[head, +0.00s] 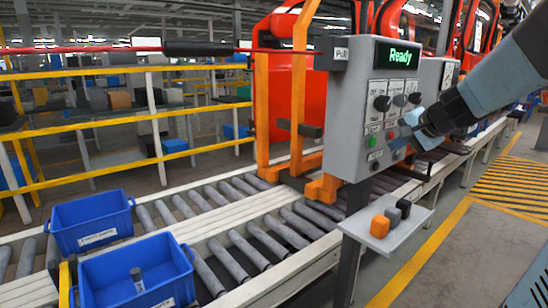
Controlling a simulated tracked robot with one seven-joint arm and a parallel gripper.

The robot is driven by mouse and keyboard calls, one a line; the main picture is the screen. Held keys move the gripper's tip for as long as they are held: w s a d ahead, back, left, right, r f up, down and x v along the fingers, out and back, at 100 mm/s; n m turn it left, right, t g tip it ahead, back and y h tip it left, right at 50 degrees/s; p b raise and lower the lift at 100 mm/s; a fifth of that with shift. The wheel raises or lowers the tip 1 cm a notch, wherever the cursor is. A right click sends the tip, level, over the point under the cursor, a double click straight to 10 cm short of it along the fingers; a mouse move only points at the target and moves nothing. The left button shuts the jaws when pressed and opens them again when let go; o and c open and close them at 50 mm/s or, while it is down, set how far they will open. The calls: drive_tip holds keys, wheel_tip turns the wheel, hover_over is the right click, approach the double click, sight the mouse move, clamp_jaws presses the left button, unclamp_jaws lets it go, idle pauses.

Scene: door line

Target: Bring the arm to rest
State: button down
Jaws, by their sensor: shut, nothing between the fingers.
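My gripper (402,132) is at the end of my arm, which reaches in from the right. It is at the right side of the front of a grey control box (352,115), near the box's lower buttons. The fingers are shut and hold nothing. I cannot tell whether the fingertips touch the box. The box has a green "Ready" display (399,57), several black knobs (382,103) and a green button (373,141). The gripper hides part of the box's lower right front.
A red cable (80,49) runs to the box. Floor at right is clear.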

drive_tip(key=s+a+f+n+g+h, duration=0.1)
drive_tip(key=s+a+n, duration=0.2)
drive_tip(key=s, duration=0.5)
drive_tip(key=s+a+f+n+g+h, duration=0.1)
drive_tip(key=s+a+f+n, duration=0.1)
drive_tip(key=s, duration=0.6)
drive_tip(key=s+a+f+n+g+h, duration=0.1)
drive_tip(key=s+a+n, duration=0.3)
drive_tip(key=s, duration=0.4)
drive_tip(key=shift+s+a+f+n+g, duration=0.25)
drive_tip(key=shift+a+f+n+g, duration=0.15)
drive_tip(key=shift+n+g, duration=0.3)
